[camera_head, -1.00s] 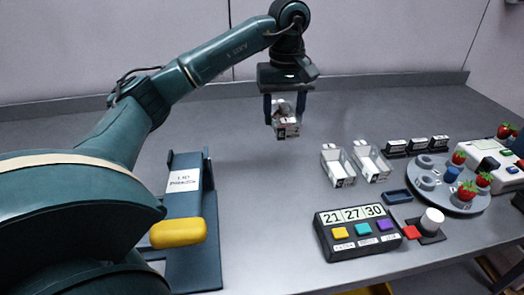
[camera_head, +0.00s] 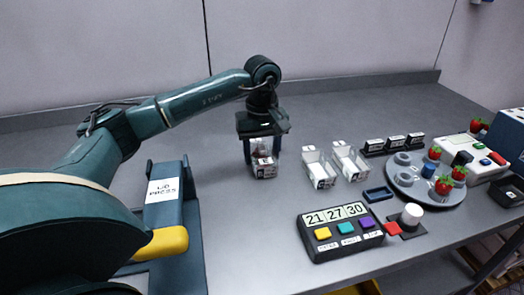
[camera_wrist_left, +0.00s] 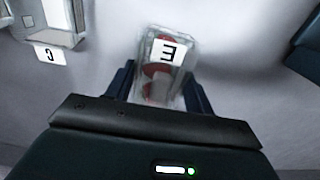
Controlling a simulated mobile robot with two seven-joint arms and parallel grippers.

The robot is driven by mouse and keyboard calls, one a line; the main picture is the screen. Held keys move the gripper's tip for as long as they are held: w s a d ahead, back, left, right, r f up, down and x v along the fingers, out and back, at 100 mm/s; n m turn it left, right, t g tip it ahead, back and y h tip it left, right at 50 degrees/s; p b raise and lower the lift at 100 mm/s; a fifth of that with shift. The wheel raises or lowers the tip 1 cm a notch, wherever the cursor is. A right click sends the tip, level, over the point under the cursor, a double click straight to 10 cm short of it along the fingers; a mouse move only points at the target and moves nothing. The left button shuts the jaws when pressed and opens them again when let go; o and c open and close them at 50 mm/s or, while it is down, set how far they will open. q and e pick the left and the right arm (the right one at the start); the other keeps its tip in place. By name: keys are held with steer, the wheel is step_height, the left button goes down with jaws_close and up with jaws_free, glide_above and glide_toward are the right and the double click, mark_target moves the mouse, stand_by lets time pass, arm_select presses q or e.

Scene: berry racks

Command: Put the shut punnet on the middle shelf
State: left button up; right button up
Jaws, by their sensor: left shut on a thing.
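My left gripper (camera_head: 262,158) is shut on a small clear punnet (camera_head: 264,168) with red berries inside and a white label. My right gripper is not in view.
Two clear punnets (camera_head: 319,168) (camera_head: 349,162) stand right of my gripper. The lid press (camera_head: 165,215) with a yellow handle (camera_head: 160,243) is at left. A button panel (camera_head: 340,230) is in front. A round grey tray (camera_head: 425,180) with strawberries is at right. The bench back is clear.

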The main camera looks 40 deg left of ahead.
arm_select(q)
steer(key=shift+f, duration=0.25)
steer(key=o, duration=1)
steer(key=shift+r, duration=0.1)
